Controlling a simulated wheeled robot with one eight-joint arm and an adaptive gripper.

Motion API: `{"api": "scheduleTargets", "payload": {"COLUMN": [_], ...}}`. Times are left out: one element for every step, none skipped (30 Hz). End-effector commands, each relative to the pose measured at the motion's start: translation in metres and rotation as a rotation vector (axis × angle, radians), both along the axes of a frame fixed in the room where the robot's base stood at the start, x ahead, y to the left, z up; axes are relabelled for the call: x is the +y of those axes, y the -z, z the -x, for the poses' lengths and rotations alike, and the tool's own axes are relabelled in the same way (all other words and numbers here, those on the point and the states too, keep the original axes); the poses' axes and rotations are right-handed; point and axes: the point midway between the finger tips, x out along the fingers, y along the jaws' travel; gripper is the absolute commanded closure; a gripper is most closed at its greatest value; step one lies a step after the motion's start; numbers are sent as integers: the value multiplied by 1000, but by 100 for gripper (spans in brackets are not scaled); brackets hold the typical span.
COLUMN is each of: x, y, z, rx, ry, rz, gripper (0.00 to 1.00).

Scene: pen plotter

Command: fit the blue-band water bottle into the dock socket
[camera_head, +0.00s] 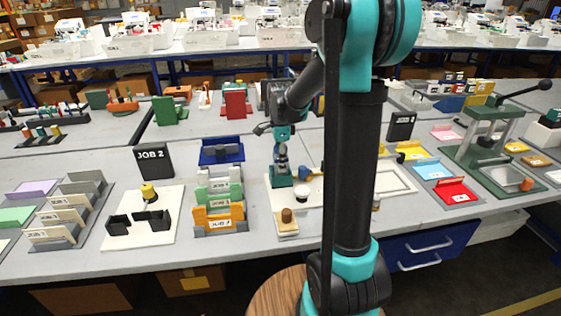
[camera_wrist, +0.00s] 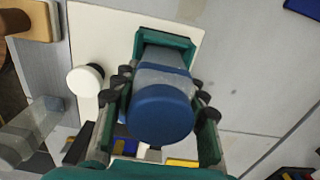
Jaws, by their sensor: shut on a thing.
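The blue-band water bottle (camera_wrist: 160,112) shows in the wrist view from above, with a round blue cap, a greyish body and a blue band further down. My gripper (camera_wrist: 162,92) is shut on it, with black finger pads on both sides. The teal dock socket (camera_wrist: 188,42) lies at the bottle's far end. In the head view my gripper (camera_head: 281,148) is directly above the dock socket (camera_head: 280,181), and the bottle looks upright. The bottle's lower end is at the socket, but how deep it sits cannot be told.
A white round knob (camera_wrist: 85,80) stands beside the dock on the white base plate (camera_wrist: 112,35). In the head view a wooden-topped block (camera_head: 287,216) is in front. Coloured card racks (camera_head: 218,190) stand close on the left, and a black JOB 2 sign (camera_head: 153,160) is further left.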

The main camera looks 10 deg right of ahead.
Motion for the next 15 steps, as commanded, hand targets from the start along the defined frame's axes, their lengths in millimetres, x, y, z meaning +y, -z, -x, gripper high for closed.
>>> {"api": "scheduleTargets", "payload": {"x": [0,0,0,0,0,0,0,0,0,0,0,0,0,0,0], "y": [1,0,0,0,0,0,0,1,2,3,4,3,3,3,3], "z": [0,0,0,0,0,0,0,0,0,0,0,0,0,0,0], "rx": [0,0,0,0,0,0,0,0,0,0,0,0,0,0,0], "ry": [0,0,0,0,0,0,0,0,0,0,0,0,0,0,0], "rz": [0,0,0,0,0,0,0,0,0,0,0,0,0,0,0], "gripper": [100,100,100,100,100,100,100,100,100,100,100,53,49,45,40]}}
